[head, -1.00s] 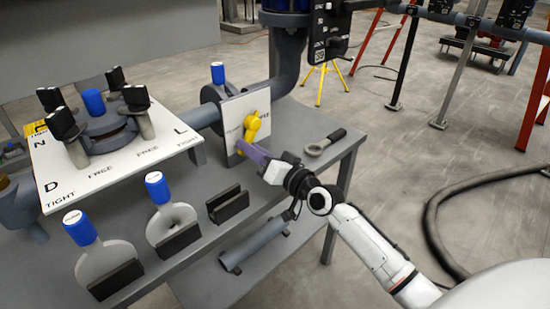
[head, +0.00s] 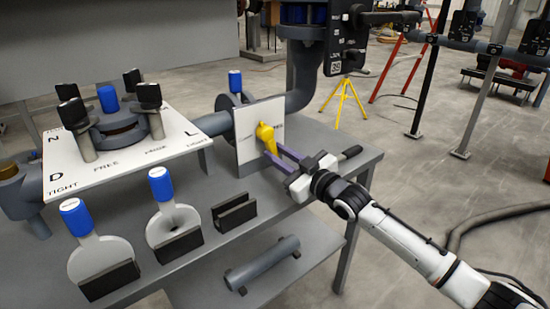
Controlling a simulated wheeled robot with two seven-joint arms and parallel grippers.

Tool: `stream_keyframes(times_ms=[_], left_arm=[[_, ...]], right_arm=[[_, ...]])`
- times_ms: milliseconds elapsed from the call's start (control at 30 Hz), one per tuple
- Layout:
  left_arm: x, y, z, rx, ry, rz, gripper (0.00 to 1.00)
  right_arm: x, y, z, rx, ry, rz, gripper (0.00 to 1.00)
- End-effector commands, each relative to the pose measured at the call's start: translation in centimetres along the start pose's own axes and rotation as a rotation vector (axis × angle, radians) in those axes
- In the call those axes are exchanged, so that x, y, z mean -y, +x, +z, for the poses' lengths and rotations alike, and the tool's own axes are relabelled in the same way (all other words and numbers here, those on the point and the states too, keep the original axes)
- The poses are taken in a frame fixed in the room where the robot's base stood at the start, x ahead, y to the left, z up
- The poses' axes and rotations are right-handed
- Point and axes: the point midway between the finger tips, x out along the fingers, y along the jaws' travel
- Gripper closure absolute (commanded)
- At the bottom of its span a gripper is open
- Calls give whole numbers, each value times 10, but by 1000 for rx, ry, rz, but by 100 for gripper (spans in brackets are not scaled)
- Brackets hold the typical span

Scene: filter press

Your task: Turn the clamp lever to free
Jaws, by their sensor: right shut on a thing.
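A yellow lever (head: 265,135) is mounted on an upright white plate (head: 243,140) at the back of the bench. The lever points down and slightly right, across the plate's face. Small lettering on this plate is too small to read surely. My right gripper (head: 274,157) reaches in from the lower right, its purple fingers shut on the lever's lower end and partly hiding it. My left gripper is out of view.
Two blue-handled discs (head: 100,262) stand in black slotted holders, beside an empty holder (head: 234,213). A black-handled tool (head: 350,153) lies behind my right gripper. A large grey pipe (head: 305,85) rises behind the plate. A grey cylinder (head: 262,263) lies on the lower shelf.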

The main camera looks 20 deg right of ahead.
Motion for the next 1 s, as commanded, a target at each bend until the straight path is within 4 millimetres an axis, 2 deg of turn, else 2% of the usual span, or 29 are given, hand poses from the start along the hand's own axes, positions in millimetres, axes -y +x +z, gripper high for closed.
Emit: stream_keyframes(times_ms=[200, 500, 1000], left_arm=[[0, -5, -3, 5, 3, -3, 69], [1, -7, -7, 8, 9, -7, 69], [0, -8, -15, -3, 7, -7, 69]], right_arm=[[-13, 0, -2, 4, -201, 1, 100], [-23, 0, -5, 4, -399, 1, 100], [-28, 0, -6, 3, -510, 0, 100]])
